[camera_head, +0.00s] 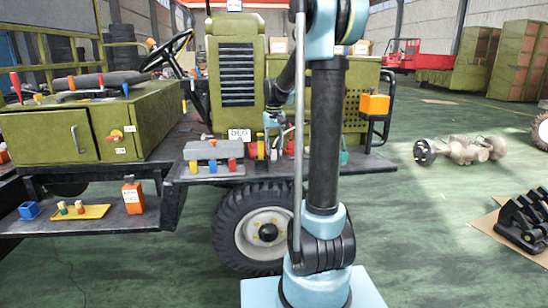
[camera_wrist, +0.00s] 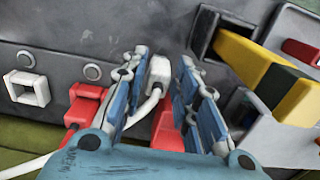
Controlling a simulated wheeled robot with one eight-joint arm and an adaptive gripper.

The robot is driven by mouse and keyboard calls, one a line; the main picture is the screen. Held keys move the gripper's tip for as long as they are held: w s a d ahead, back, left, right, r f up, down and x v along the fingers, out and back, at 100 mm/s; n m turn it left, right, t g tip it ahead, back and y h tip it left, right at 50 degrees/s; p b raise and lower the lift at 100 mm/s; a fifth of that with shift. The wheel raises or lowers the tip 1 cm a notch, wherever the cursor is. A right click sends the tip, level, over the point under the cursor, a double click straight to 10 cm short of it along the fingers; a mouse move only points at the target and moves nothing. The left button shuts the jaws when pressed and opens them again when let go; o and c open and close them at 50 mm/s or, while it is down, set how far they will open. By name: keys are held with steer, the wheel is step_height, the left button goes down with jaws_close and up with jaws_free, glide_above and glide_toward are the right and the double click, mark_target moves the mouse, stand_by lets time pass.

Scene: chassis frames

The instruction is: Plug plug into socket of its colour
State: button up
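My gripper (camera_wrist: 165,85) has its two blue fingers apart, one on each side of a white plug (camera_wrist: 159,70). The plug sits close to the grey panel (camera_wrist: 100,25), and its white cable runs down to the left behind the left finger. I cannot tell whether the fingers touch the plug. A red block-like part (camera_wrist: 165,128) lies lower between the fingers, and another red part (camera_wrist: 82,108) is left of them. An empty white socket frame (camera_wrist: 28,88) is on the panel at left. In the head view my gripper (camera_head: 273,125) is small above the vehicle deck, partly obscured.
A yellow and black bar (camera_wrist: 255,65) sticks out of a dark opening right of my gripper. A grey box with coloured parts (camera_head: 213,150) stands on the deck. A yellow tray (camera_head: 90,212) and orange box (camera_head: 133,198) are on the lower shelf. The green floor at right has free room.

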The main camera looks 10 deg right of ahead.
step_height(320, 180, up, 8)
steer(key=shift+f, duration=0.2)
steer(key=shift+r, duration=0.2)
steer(key=s+d+f+t, duration=0.1)
steer(key=s+f, duration=0.1)
steer(key=s, duration=0.8)
steer(key=s+d+f, duration=0.1)
steer(key=s+f, duration=0.2)
steer(key=s, duration=0.6)
steer(key=s+d+f+t, duration=0.1)
steer(key=s+f, duration=1.2)
steer(key=s, duration=0.2)
steer(key=shift+s+d+f, duration=0.2)
steer(key=shift+s+d, duration=0.1)
steer(key=shift+s, duration=0.1)
steer(key=shift+o, duration=1)
steer(key=shift+s+f, duration=0.15)
steer(key=shift+f, duration=0.1)
step_height(320, 180, up, 25)
steer(key=n+g, duration=0.2)
steer(key=n, duration=1.6)
glide_above(274, 150)
steer(key=w, duration=0.1)
step_height(274, 150, down, 16)
steer(key=shift+w+f, duration=0.1)
